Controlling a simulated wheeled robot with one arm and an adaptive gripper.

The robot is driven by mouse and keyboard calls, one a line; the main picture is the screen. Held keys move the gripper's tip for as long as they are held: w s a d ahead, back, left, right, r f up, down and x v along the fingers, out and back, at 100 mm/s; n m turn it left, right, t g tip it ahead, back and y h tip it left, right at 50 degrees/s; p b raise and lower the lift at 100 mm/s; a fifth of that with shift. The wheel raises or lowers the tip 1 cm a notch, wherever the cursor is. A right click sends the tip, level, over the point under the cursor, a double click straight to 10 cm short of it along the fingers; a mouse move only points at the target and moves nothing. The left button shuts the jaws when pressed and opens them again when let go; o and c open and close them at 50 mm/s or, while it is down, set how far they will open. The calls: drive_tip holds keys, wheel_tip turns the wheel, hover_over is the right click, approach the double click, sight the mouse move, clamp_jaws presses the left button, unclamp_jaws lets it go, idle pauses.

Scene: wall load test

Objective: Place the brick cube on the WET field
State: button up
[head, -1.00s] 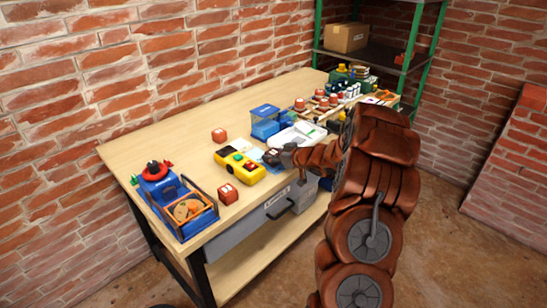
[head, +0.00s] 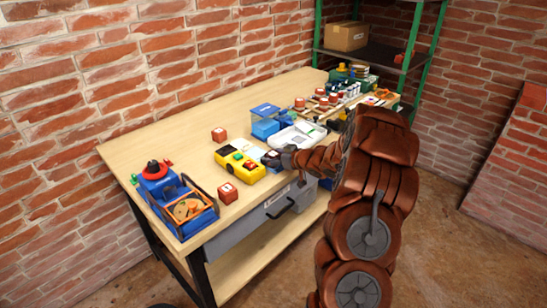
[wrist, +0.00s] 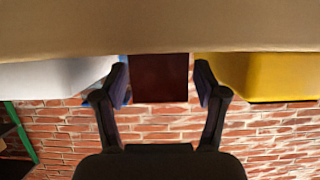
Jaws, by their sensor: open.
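A dark red cube (wrist: 159,78) shows in the wrist view between the two fingers of my gripper (wrist: 161,82). The fingers are spread, with a thin gap on each side of it. In the head view my gripper (head: 272,159) is low over the bench, between the yellow case and the white tray; it hides most of what is between its fingers. Two other red cubes with pale labels stand on the bench, one behind the yellow case (head: 219,134) and one in front of it (head: 228,193). Pale flat fields (head: 256,146) lie behind my gripper; their lettering is unreadable.
The yellow case (head: 239,168) is left of my gripper, the white tray (head: 300,135) right. A blue bin (head: 265,128) stands behind. A blue toolbox (head: 176,203) is at the bench's left end. Several red-topped items crowd the right end. The back left bench top (head: 165,140) is clear.

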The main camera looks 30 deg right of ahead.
drive_tip(key=shift+r, duration=0.2)
drive_tip(key=v, duration=1.2)
wheel_tip(320, 180, up, 5)
drive_tip(key=m+g+h, duration=0.2)
drive_tip(key=g+h, duration=0.1)
drive_tip(key=h, duration=0.3)
drive_tip(key=s+a+g+y, duration=0.1)
drive_tip(key=s+a+g, duration=0.5)
drive_tip(key=s+a, duration=0.9)
drive_tip(key=s+a+g+y, duration=0.2)
drive_tip(key=s+a+g, duration=0.3)
drive_tip(key=s+a, duration=1.1)
drive_tip(key=s, duration=0.6)
drive_tip(key=shift+f+m+g, duration=0.3)
drive_tip(key=shift+f+g, duration=0.1)
drive_tip(key=shift+s+d, duration=0.1)
wheel_tip(320, 180, up, 7)
drive_tip(key=p, duration=0.6)
drive_tip(key=shift+p, duration=0.3)
